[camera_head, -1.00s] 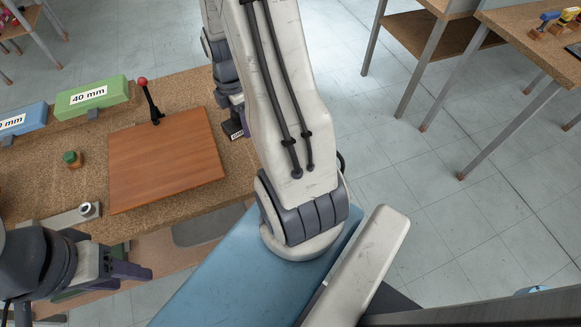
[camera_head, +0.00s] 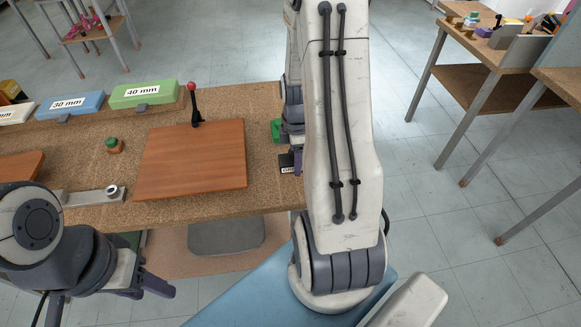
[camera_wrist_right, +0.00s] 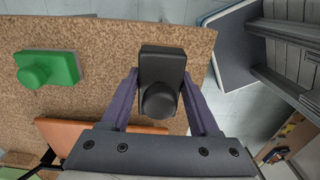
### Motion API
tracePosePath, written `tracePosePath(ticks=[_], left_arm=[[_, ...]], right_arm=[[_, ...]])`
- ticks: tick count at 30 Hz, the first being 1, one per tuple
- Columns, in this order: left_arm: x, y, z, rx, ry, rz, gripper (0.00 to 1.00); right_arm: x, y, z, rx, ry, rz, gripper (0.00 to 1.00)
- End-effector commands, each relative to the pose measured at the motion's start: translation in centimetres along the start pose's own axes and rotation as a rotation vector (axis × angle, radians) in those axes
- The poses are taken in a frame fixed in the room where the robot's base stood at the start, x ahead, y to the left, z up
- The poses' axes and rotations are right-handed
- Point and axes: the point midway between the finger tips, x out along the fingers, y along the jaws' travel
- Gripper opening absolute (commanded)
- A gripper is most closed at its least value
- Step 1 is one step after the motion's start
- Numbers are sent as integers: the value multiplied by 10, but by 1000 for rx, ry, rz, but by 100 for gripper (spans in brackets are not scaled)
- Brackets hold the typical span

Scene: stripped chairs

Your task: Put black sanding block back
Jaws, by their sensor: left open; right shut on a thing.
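The black sanding block (camera_wrist_right: 161,70) with its round knob sits between the fingers of my right gripper (camera_wrist_right: 163,100) in the right wrist view. The gripper is shut on it. The block is over the cork-coloured bench top near its edge; I cannot tell whether it touches. In the head view my right gripper (camera_head: 290,145) is partly hidden behind my arm, at the bench's right end. A small dark piece with white lettering (camera_head: 288,163) shows beside it. My left gripper (camera_head: 150,284) is open and empty, low at the left, in front of the bench.
A green block with a knob (camera_wrist_right: 47,69) stands left of the black one. The bench (camera_head: 262,110) also bears a brown board (camera_head: 190,160), a red-knobbed lever (camera_head: 194,105), a green-topped button (camera_head: 113,145) and a green "40 mm" box (camera_head: 146,95).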

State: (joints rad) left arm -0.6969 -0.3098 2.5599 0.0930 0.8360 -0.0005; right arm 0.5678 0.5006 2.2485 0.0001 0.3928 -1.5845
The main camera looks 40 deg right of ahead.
Motion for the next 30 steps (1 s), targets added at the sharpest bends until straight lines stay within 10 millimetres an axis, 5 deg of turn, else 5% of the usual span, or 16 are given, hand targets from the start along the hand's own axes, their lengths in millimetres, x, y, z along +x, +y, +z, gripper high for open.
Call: tracePosePath(ticks=[15,27,28,30], left_arm=[[-4,0,0,0,0,0,50],[0,0,0,0,0,0,50],[-1,0,0,0,0,0,50],[-1,0,0,0,0,0,50]], right_arm=[[50,12,-16,-3,0,-1,1],[56,12,-17,-4,0,0,1],[55,12,-17,-4,0,0,69],[54,12,-17,-4,0,0,92]])
